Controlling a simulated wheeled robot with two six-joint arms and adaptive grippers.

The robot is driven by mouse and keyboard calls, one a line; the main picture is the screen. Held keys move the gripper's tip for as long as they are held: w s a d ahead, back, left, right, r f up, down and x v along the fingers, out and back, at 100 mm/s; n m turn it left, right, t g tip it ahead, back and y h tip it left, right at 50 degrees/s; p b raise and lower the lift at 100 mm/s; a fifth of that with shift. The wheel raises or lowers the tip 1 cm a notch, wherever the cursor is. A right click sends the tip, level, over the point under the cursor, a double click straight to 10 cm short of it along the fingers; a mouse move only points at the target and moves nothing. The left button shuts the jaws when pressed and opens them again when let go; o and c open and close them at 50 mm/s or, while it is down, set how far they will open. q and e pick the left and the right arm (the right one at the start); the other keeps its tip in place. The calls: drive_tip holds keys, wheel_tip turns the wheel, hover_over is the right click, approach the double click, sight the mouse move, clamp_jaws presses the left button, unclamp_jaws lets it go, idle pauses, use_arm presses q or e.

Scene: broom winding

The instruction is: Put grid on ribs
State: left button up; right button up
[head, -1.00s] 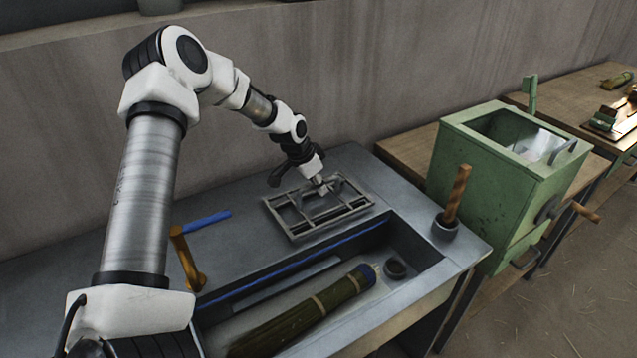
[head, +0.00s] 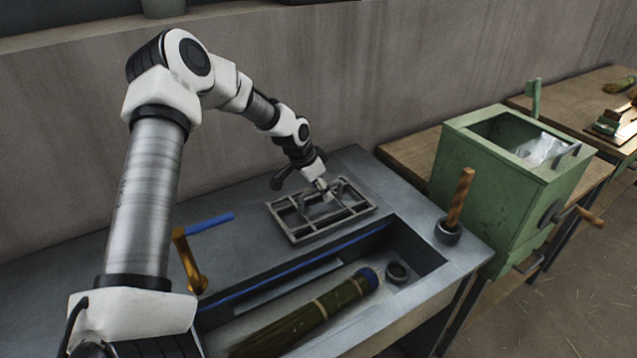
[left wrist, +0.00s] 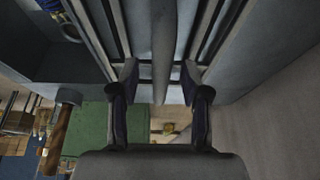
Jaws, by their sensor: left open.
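The grid (head: 287,221), a grey rectangular metal frame with crossbars, lies on the grey bench top behind the open trough. My left gripper (head: 326,193) is over the grid's right half, pointing down at a bar. In the left wrist view, the open fingers (left wrist: 160,82) stand on either side of a middle bar (left wrist: 164,40), with gaps between. Whether they touch the grid is unclear. I cannot make out the ribs for certain; a blue-edged ledge (head: 290,273) runs along the trough's back wall. My right gripper is not in view.
A straw bundle (head: 320,305) with a blue end lies in the trough, beside a dark ring (head: 398,272). A wooden-handled tool (head: 459,198) stands in a cup at the bench's right corner. A green box (head: 490,190) stands further right. An orange crank (head: 188,262) is at left.

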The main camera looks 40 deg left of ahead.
use_arm(q)
drive_tip(key=w+r+p+v, duration=0.1)
drive_tip(key=p+v, duration=0.5)
drive_tip(key=v, duration=1.2)
drive_tip(key=shift+w+d+r, duration=0.2)
drive_tip(key=shift+w+d, duration=0.1)
drive_tip(key=shift+w, duration=0.25)
